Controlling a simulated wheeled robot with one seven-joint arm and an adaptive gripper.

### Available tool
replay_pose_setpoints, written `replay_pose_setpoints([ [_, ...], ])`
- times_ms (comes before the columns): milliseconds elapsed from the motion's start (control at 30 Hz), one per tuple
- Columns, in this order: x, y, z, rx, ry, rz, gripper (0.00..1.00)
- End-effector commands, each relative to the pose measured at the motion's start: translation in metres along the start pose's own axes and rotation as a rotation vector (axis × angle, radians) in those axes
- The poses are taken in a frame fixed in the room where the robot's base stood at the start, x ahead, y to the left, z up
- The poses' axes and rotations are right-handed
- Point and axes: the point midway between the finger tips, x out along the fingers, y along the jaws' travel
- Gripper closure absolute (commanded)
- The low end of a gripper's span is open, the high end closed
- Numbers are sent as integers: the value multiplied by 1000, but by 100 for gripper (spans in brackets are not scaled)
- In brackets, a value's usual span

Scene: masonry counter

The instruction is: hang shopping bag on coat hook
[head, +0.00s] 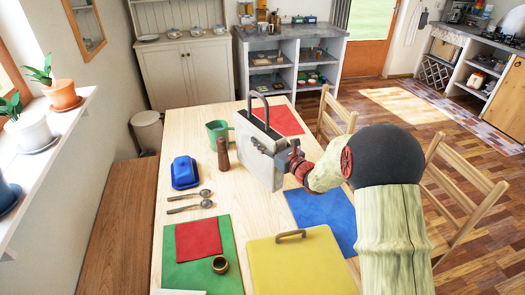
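The shopping bag (258,155) is pale grey with dark looped handles that stand up from its top. It is upright over the far middle part of the wooden table, and I cannot tell whether its base touches the tabletop. My gripper (291,158) is at the bag's right side, touching or very close to it. Its fingers are small and partly hidden against the bag, so I cannot tell whether they grip it. I cannot make out a coat hook; a pale cloth (422,19) hangs on the far wall right of the door.
The table (222,205) also holds a green mug (217,131), a brown pepper mill (223,154), a blue butter dish (184,172), spoons, coloured mats and a yellow board (300,265). Wooden chairs (462,190) stand at the right. Open floor lies beyond them.

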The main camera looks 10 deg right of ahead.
Motion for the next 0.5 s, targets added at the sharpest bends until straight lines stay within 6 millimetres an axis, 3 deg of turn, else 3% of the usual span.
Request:
replay_pose_setpoints([
  [300,2,6,-37,-1,-2,-1,100],
  [500,2,6,-36,-2,-3,0,100],
])
